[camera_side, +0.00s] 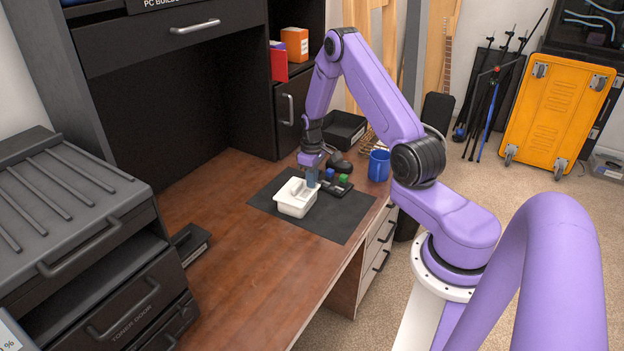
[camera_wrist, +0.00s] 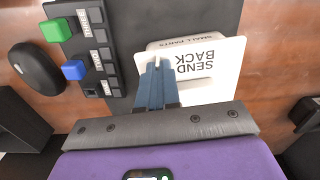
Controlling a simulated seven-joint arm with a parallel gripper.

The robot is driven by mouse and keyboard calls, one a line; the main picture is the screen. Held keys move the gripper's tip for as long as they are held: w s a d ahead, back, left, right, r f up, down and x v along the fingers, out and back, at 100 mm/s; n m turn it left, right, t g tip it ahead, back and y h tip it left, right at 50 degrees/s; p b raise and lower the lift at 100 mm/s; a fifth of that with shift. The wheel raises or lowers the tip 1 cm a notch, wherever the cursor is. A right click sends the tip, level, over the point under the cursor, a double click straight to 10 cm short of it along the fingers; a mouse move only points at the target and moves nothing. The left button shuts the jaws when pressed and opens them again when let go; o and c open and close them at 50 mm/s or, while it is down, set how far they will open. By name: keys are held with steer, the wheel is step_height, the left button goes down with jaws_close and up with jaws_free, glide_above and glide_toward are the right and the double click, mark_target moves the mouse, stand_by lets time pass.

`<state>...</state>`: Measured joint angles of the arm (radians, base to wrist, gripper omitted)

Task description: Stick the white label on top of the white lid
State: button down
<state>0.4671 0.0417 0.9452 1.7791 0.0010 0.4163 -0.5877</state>
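The white label (camera_wrist: 215,70), a card reading "SEND BACK", shows upside down in the wrist view. My gripper (camera_wrist: 156,62) has its blue-grey fingers close together on the label's left edge, with a white sliver between the tips. The label overlaps the white lid (camera_wrist: 185,43), whose "SMALL PARTS" print shows just beyond it. Whether label and lid touch is unclear. In the side view the white tub with its lid (camera_side: 295,200) sits on the black mat, and my gripper (camera_side: 312,182) points down at its right rear edge.
The black mat (camera_side: 338,217) lies on a wooden desk (camera_side: 240,270). Beside the tub is a dark block with green and blue keys (camera_side: 338,184). A dark mouse (camera_side: 340,165), a blue mug (camera_side: 379,166) and a black tray (camera_side: 344,130) stand behind.

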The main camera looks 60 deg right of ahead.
stand_by(0.3)
steer(key=c, duration=1.3)
jaws_free()
step_height(320, 180, up, 17)
steer(key=shift+r, duration=0.2)
